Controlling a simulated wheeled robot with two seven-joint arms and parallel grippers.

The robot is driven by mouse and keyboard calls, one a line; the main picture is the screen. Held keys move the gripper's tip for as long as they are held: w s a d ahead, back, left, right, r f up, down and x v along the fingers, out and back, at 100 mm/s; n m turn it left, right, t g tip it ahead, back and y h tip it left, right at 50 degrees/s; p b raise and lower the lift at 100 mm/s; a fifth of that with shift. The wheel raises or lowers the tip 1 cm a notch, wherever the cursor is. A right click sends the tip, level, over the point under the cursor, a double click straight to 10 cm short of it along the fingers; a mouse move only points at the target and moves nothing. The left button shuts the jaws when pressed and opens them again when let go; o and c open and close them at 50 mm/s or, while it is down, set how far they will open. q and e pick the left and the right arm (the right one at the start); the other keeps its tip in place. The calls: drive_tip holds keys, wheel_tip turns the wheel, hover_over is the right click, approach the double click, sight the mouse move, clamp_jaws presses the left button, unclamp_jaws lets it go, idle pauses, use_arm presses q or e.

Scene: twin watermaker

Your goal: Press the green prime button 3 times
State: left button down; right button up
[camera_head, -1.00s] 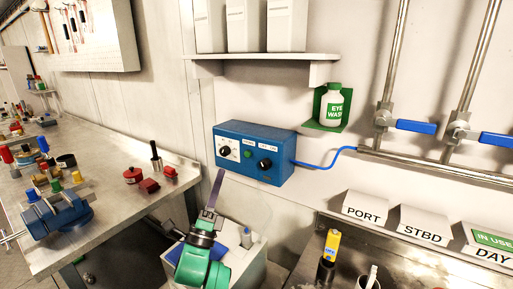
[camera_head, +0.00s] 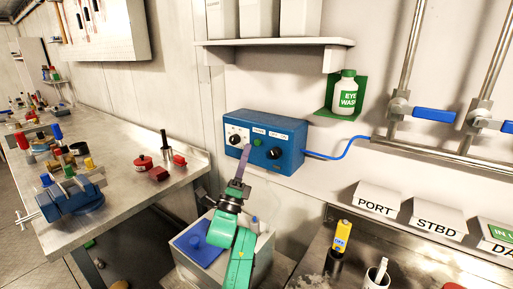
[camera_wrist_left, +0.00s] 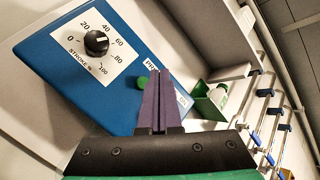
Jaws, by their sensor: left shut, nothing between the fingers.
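The blue control box (camera_head: 290,156) is mounted on the wall under the shelf. The green prime button (camera_head: 257,142) is on its front, between the white stroke dial (camera_head: 236,139) and a black OFF/ON knob (camera_head: 275,153). My left gripper (camera_head: 245,150) is shut and empty, its purple fingertips pointing up at the box front just left of and below the button. In the left wrist view the button (camera_wrist_left: 142,82) shows just left of the shut fingers (camera_wrist_left: 158,90), which cover part of the label. I cannot tell whether the tips touch the box. My right gripper is not in view.
A grey-white container with a blue item (camera_head: 195,240) stands below my left arm. A steel bench with a blue vise (camera_head: 72,198) is at left. An eye wash bottle (camera_head: 347,92) and blue-handled valves (camera_head: 434,114) are at right. A blue hose (camera_head: 340,153) leaves the box.

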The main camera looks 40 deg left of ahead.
sight(258, 142)
use_arm(q)
drive_tip(key=shift+w+b, duration=0.3)
drive_tip(key=shift+w, duration=0.6)
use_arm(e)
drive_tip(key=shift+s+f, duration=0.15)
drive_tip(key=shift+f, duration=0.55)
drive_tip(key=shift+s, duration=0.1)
use_arm(q)
drive_tip(key=shift+f, duration=0.1)
idle(0.4)
drive_tip(key=shift+w+b, duration=0.45)
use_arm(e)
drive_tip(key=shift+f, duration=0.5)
